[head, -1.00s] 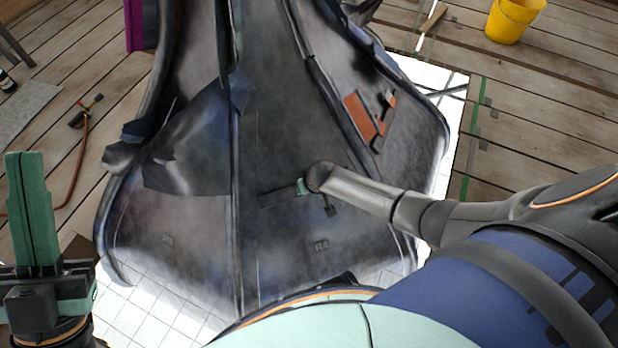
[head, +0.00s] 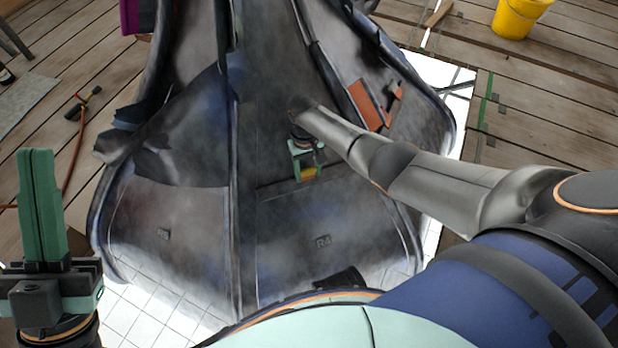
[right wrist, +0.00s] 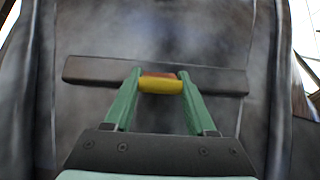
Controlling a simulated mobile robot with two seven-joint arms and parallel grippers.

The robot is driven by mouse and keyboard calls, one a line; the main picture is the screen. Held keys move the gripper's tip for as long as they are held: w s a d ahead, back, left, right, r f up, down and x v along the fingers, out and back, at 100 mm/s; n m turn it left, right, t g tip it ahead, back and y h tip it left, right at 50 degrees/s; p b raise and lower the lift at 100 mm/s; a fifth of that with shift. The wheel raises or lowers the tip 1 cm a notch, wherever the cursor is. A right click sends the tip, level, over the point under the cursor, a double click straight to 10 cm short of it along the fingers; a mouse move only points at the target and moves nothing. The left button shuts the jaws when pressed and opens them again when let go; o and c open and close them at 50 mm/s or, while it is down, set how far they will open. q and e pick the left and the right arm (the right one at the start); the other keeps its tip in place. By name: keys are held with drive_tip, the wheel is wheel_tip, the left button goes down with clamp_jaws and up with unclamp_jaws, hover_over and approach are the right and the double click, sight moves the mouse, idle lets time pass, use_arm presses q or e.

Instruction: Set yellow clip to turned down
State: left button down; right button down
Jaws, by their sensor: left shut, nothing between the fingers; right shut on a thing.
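The yellow clip (right wrist: 161,84) sits between the fingertips of my right gripper (right wrist: 160,82) in the right wrist view, in front of a dark horizontal bar (right wrist: 90,71). The clip has an orange-brown upper edge. In the head view my right gripper (head: 307,170) is at the dark spire panel (head: 290,220), with the yellow clip (head: 309,173) showing between its green fingers. It is shut on the clip. Whether the clip is turned up or down is hard to tell. My left gripper (head: 36,155) is shut and empty at the far left, pointing up, away from the spire.
An orange patch (head: 366,104) lies on the spire's right face. Raised dark ribs run down the spire. A yellow bucket (head: 518,17) stands on the wooden deck at the back right. A hose-like cord (head: 73,160) lies on the deck at the left.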

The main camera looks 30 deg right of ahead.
use_arm(q)
drive_tip(key=shift+d+f+m+b, duration=0.2)
drive_tip(key=shift+f+b, duration=0.35)
drive_tip(key=shift+f, duration=0.35)
drive_tip(key=shift+d+f+m+b, duration=0.1)
drive_tip(key=shift+f+m+b, duration=0.1)
drive_tip(key=shift+f+b, duration=0.5)
use_arm(e)
drive_tip(key=shift+w+g, duration=0.25)
drive_tip(key=shift+g, duration=0.35)
drive_tip(key=shift+c, duration=1.1)
unclamp_jaws()
use_arm(q)
drive_tip(key=shift+a, duration=0.1)
wheel_tip(320, 180, up, 7)
drive_tip(key=p, duration=0.6)
drive_tip(key=shift+a+p, duration=0.35)
drive_tip(key=shift+a, duration=0.05)
use_arm(e)
drive_tip(key=v, duration=1.2)
drive_tip(key=shift+r, duration=0.25)
use_arm(q)
drive_tip(key=shift+s+f, duration=0.1)
use_arm(e)
drive_tip(key=shift+w+d, duration=0.1)
